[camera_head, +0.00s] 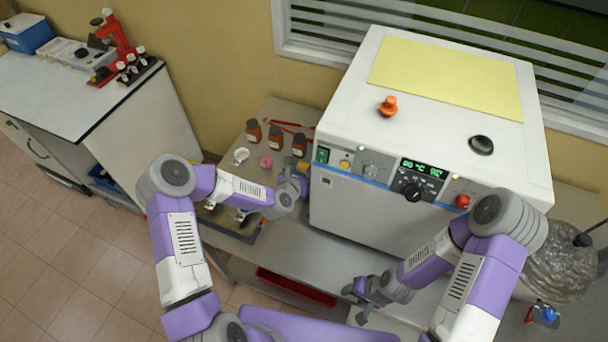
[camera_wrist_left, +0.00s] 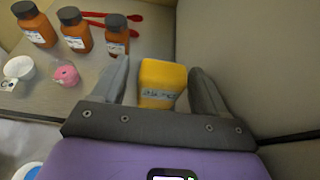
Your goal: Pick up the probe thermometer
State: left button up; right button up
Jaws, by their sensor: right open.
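The probe thermometer appears to be the yellow block with a small grey display (camera_wrist_left: 162,82) in the left wrist view. In the head view only a bit of yellow (camera_head: 303,166) shows beside the white machine, mostly hidden by my left gripper. My left gripper (camera_wrist_left: 160,70) is open, one finger on each side of the yellow block, with gaps visible on both sides. In the head view my left gripper (camera_head: 298,178) is over the bench just left of the machine. My right gripper (camera_head: 360,299) is open and empty over the front of the bench.
The large white machine (camera_head: 345,205) stands close on the right of my left gripper. Several brown bottles (camera_head: 275,137), a pink item (camera_head: 266,162), a white cup (camera_head: 241,155) and red tools (camera_head: 290,126) lie nearby. The bench before the machine is clear.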

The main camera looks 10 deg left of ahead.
pick_arm(q)
jog(key=c, duration=1)
jog(key=shift+r, duration=0.2)
